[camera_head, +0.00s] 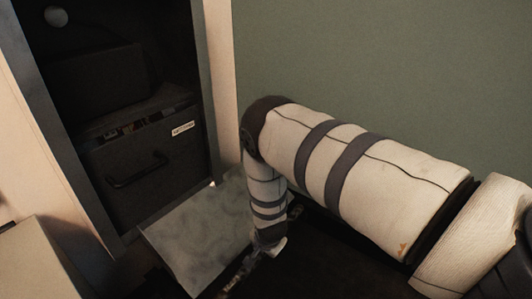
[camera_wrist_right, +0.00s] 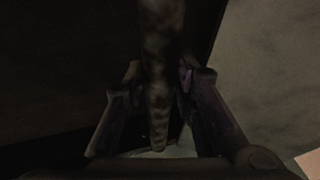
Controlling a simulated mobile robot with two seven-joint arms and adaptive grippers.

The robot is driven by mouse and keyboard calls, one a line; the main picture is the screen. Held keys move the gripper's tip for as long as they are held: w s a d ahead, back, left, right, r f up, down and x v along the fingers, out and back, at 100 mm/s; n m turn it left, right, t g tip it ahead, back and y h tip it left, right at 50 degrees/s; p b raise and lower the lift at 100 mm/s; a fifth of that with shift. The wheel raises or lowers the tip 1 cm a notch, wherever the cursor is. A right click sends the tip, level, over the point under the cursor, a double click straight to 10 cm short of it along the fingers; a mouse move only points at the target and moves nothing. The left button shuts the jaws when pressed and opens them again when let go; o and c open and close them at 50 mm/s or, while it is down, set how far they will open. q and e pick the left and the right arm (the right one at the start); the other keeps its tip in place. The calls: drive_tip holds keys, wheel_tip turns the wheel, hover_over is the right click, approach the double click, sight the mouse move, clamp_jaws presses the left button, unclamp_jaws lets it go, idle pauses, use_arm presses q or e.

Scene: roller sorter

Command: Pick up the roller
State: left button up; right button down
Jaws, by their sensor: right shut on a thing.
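The roller (camera_wrist_right: 158,45) is a long, mottled brown rod in the dim right wrist view. It runs from the top edge down between the fingers of my right gripper (camera_wrist_right: 160,80), which is shut on it. In the head view my right arm comes in from the right and bends down. Its gripper (camera_head: 240,274) is small and dark at the bottom, by the edge of a pale grey slab. I cannot make out the roller clearly there. My left gripper is not in view.
A pale mottled slab (camera_head: 190,245) lies left of my right gripper, with a dark area to its right. Behind it stands a dark cabinet with a handled, labelled drawer (camera_head: 145,170) and a dark box (camera_head: 100,85) above. A light-coloured box (camera_head: 35,262) is at lower left.

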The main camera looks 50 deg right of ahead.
wheel_tip(320, 180, up, 4)
drive_tip(key=shift+w+f+p, duration=0.1)
drive_tip(key=shift+f+p, duration=0.1)
drive_tip(key=shift+p, duration=0.2)
drive_tip(key=s+d+p, duration=0.2)
drive_tip(key=s+d, duration=0.1)
drive_tip(key=s, duration=1.5)
use_arm(q)
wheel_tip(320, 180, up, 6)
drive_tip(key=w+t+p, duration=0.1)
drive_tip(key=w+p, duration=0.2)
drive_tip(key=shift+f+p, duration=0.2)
drive_tip(key=shift+p, duration=0.1)
use_arm(e)
drive_tip(key=r, duration=0.4)
drive_tip(key=shift+d+r, duration=0.1)
drive_tip(key=shift+d, duration=0.1)
